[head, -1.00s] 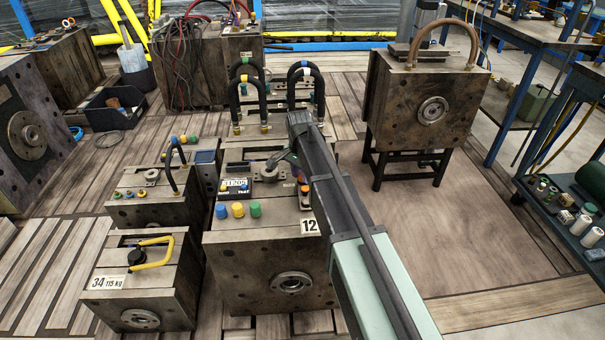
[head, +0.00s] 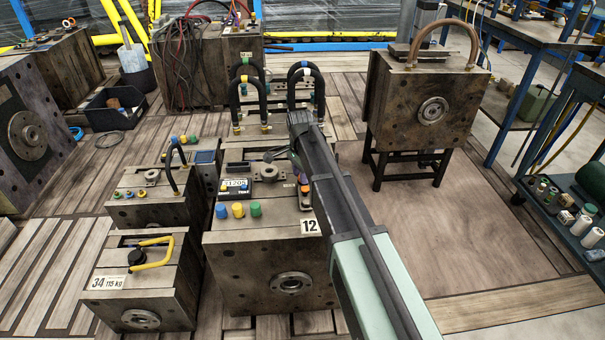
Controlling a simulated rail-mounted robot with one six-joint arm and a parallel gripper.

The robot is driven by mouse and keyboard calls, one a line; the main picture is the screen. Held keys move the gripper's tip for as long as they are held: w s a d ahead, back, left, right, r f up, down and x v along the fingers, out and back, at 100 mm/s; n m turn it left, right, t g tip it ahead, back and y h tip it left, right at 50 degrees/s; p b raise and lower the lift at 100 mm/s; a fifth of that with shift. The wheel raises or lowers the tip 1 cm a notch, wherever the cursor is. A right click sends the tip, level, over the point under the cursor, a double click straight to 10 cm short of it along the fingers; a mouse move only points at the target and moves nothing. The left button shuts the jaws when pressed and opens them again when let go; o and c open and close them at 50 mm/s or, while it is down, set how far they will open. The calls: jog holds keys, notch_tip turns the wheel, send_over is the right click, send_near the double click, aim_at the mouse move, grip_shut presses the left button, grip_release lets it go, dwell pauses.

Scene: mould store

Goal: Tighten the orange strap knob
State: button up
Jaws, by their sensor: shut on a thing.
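The orange strap knob (head: 304,189) is a small orange piece near the right edge of the top of the mould marked 12 (head: 262,240). My gripper (head: 303,181) is at the knob and shut on it, close above the mould's top. My dark forearm comes up from the lower right and covers part of this area. The fingers are small and dark, so the grip itself and the strap are hard to make out.
Black hoses (head: 305,85) arch up behind. Mould 34 (head: 142,280) stands at lower left. The floor on the right (head: 440,235) is clear.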

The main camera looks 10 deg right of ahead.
jog(key=o, duration=0.9)
jog(key=r+p, duration=1)
jog(key=shift+w+a+r+p, duration=0.1)
jog(key=shift+w+r+p, duration=0.2)
jog(key=shift+r+p, duration=0.1)
jog(key=s+r+n+p, duration=0.2)
jog(key=s+n, duration=1.3)
jog(key=s, duration=1.2)
jog(key=shift+t, duration=0.3)
jog(key=r+p, duration=0.5)
jog(key=w+r+p, duration=0.1)
jog(key=r+p, duration=0.9)
jog(key=shift+w+d+r, duration=0.15)
jog(key=shift+d, duration=0.15)
